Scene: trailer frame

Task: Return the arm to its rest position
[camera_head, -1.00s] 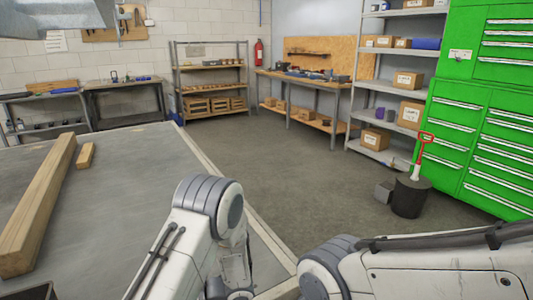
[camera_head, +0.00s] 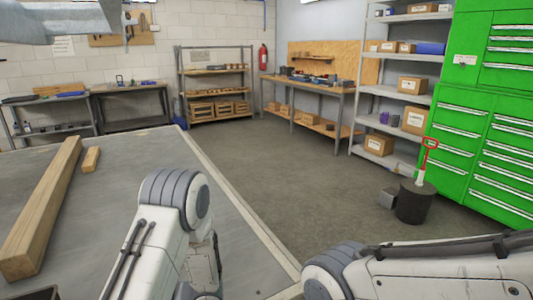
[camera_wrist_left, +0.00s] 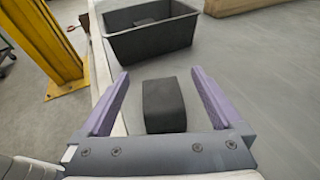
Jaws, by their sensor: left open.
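My left gripper (camera_wrist_left: 160,73) shows in the left wrist view with its two purple fingers spread apart and nothing held between them. A dark block (camera_wrist_left: 163,106) lies on the grey bench top, showing between the fingers in the picture; I cannot tell how far below them it is. In the head view, my left arm (camera_head: 170,215) is bent, with its elbow over the near edge of the bench. My right arm (camera_head: 430,270) crosses the lower right. Neither gripper shows in the head view.
A black open bin (camera_wrist_left: 150,40) stands on the bench beyond the fingers. A long wooden beam (camera_head: 42,210) and a short wood piece (camera_head: 91,159) lie on the bench (camera_head: 130,180). A yellow post (camera_wrist_left: 50,45) stands off the bench.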

